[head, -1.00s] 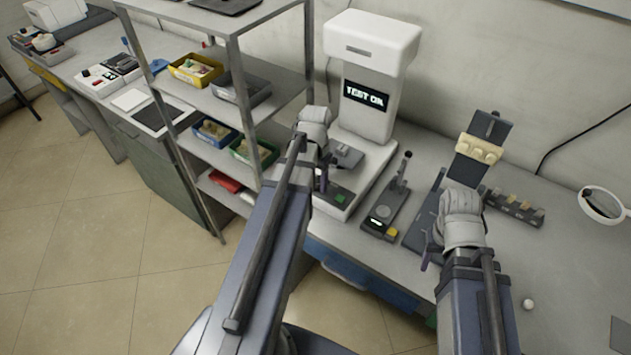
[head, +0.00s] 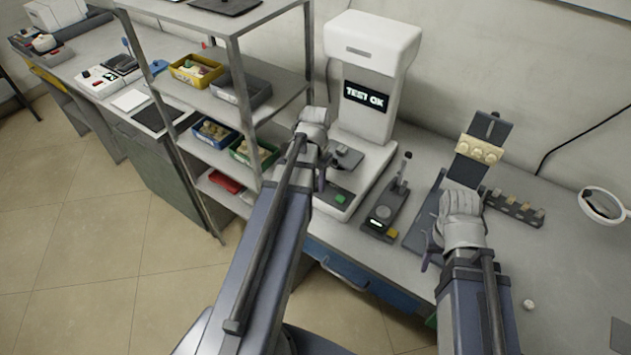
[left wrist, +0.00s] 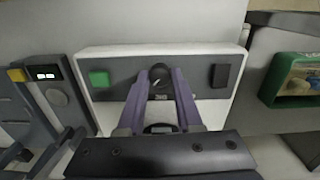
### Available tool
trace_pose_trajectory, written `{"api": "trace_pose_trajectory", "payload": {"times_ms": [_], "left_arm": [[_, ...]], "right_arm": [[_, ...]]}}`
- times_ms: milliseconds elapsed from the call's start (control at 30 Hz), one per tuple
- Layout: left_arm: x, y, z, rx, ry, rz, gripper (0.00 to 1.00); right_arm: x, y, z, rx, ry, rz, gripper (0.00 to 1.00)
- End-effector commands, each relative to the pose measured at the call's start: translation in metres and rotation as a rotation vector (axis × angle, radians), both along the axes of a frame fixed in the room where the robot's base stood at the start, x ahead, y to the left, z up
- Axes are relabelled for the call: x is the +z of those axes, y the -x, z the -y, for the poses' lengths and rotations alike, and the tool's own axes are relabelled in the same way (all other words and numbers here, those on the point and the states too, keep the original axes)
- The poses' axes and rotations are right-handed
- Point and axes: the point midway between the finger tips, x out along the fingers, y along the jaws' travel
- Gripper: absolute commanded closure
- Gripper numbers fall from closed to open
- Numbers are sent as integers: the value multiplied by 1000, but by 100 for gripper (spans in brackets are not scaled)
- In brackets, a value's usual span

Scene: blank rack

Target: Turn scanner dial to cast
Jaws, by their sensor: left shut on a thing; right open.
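The scanner (head: 368,95) is a tall white machine on the bench, and its screen (head: 364,97) reads "TEST OK". In the left wrist view, its front panel (left wrist: 195,75) carries a green button (left wrist: 99,78), a dark dial (left wrist: 159,73) in the middle and a dark rectangular part (left wrist: 220,76). My left gripper (left wrist: 160,88) is shut on the dial, one finger on each side. In the head view, my left gripper (head: 322,175) is at the scanner's base and hides the dial. My right gripper (head: 432,250) is open and empty above the bench.
A small device with a lever (head: 388,205) stands right of the scanner. A dark stand with a cream block (head: 479,149) and a small rack (head: 515,207) are further right. A metal shelf (head: 235,75) with bins is close on the left.

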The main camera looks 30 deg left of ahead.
Motion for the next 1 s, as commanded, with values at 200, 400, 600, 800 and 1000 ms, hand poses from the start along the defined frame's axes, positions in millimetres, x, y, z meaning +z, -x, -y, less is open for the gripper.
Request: {"api": "trace_pose_trajectory", "payload": {"times_ms": [200, 400, 600, 800, 1000], "left_arm": [[0, 0, 0, 156, 0, 0, 100], [0, 0, 0, 345, 0, 0, 100], [0, 0, 0, 535, 0, 0, 100], [0, 0, 0, 725, 0, 0, 100], [0, 0, 0, 915, 0, 0, 100]], "right_arm": [[0, 0, 0, 0, 0, 0, 50], [0, 0, 0, 0, 0, 0, 50], [0, 0, 0, 0, 0, 0, 50], [0, 0, 0, 0, 0, 0, 50], [0, 0, 0, 0, 0, 0, 50]]}}
